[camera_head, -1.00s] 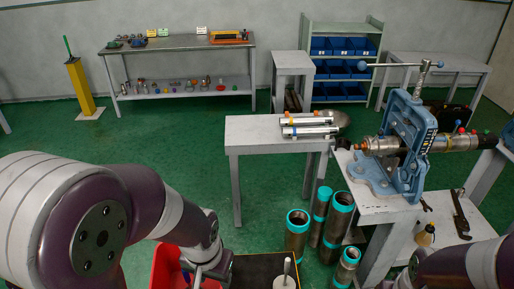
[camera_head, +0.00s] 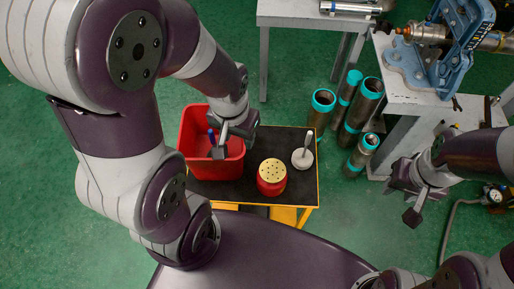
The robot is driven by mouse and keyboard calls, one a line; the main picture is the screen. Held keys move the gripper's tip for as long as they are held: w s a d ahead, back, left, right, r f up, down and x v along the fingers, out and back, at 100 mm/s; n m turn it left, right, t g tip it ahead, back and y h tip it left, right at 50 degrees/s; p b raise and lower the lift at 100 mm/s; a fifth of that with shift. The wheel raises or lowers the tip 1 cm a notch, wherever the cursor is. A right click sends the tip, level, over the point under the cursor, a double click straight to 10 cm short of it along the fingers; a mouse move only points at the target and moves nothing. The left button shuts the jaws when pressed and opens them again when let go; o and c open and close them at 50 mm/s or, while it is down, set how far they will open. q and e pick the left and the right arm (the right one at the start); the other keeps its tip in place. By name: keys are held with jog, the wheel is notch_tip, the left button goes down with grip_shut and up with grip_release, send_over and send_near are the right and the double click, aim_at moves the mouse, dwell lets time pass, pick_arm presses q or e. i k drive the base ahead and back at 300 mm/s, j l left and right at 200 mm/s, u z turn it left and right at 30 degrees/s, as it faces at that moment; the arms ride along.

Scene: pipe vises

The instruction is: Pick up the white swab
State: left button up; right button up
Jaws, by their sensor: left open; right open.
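The white swab (camera_head: 302,159) stands on the black top of a small cart, at the right side. It has a round white head at the bottom and a thin grey handle pointing up. My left gripper (camera_head: 231,140) is open and empty, over the red bin to the left of the swab and apart from it. My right gripper (camera_head: 403,198) is open and empty, well to the right of the swab, past the cart's edge.
The red bin (camera_head: 192,118) holds a blue item, partly hidden by my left gripper. A red container with a holed cream top (camera_head: 272,172) stands between bin and swab on the cart (camera_head: 237,190). Teal-ended pipes (camera_head: 321,108) stand on the floor behind; a blue vise (camera_head: 465,45) is upper right.

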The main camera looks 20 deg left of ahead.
aim_at(302, 158)
jog(key=l+u, duration=0.5)
jog(key=i+l+u, duration=0.2)
jog(key=l+u, duration=0.25)
jog(key=i+l+u, duration=0.15)
jog(key=l+u, duration=1.3)
jog(key=k+l, duration=0.05)
jog(key=l, duration=0.05)
